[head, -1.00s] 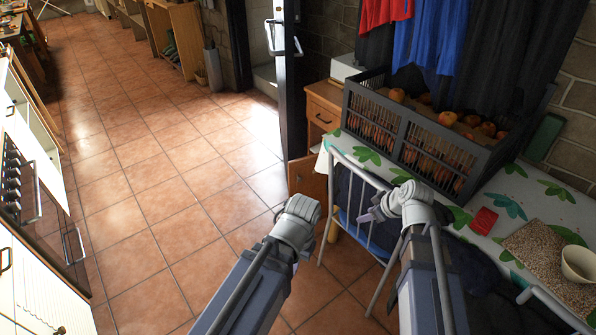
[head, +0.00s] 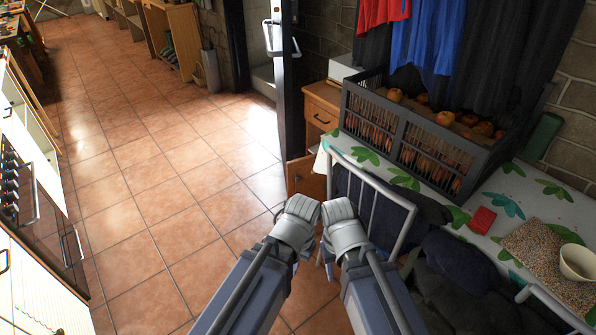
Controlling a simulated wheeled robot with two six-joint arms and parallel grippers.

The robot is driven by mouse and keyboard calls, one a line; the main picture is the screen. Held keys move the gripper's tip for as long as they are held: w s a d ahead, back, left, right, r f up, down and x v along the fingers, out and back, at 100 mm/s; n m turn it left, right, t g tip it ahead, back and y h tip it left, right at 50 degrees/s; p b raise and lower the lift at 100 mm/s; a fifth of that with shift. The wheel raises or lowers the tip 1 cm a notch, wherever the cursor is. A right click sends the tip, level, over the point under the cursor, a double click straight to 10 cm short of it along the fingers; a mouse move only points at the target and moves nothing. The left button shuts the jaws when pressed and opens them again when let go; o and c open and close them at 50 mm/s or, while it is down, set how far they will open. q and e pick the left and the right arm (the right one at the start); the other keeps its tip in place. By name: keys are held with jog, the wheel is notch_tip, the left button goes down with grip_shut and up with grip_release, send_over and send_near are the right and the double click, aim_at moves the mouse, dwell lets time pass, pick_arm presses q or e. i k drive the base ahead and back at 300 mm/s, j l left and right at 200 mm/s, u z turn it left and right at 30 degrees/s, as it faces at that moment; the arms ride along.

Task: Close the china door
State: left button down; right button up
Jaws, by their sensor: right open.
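A small wooden cabinet (head: 321,108) with a drawer stands beside the dark doorway post. I take this panel for the china door, though no china shows. My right gripper (head: 343,228) is just in front of and below the panel, apart from it in the picture; it is open, its fingers mostly hidden by the wrist. My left gripper (head: 297,222) is close beside it on the left, its fingers hidden behind the wrist.
A metal-framed chair (head: 388,190) stands close to the right of my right gripper. Behind it is a leaf-patterned table (head: 513,190) with a black crate (head: 405,140) of fruit, a red item (head: 482,220) and a bowl (head: 578,262). Tiled floor on the left is clear.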

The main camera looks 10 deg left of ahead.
aim_at(316, 194)
jog(key=i+j+z, duration=0.15)
jog(key=z, duration=0.25)
jog(key=i+j+z, duration=0.15)
jog(key=j+z, duration=0.2)
